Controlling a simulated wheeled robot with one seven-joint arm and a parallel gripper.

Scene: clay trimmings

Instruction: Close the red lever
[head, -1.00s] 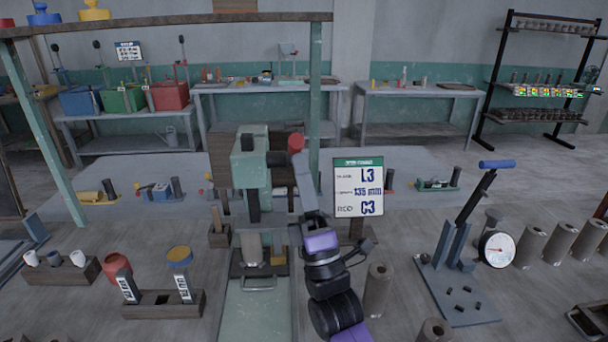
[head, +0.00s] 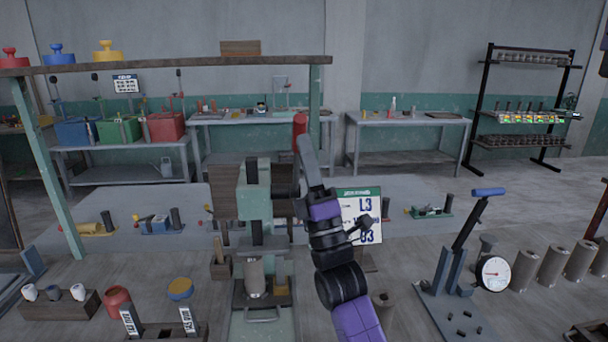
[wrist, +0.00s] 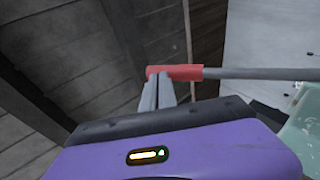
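The red grip (head: 300,124) of a lever stands above and right of the green press (head: 256,200). In the wrist view the red grip (wrist: 174,73) sits at the end of a grey rod (wrist: 260,74) that runs off to the right. My gripper (head: 306,145) reaches up from the purple and black wrist, its tips at the grip's lower edge. In the wrist view its two grey fingers (wrist: 158,80) are close together and meet the left end of the grip, not visibly around it. They seem to touch it. The rod's joint at the press is hidden.
A grey cylinder (head: 255,274) stands on the press base. A sign (head: 366,200) stands behind my arm. A blue-handled lever stand with a gauge (head: 493,273) is at the right. Label blocks (head: 130,320) stand at front left. A wooden beam (head: 160,65) crosses above.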

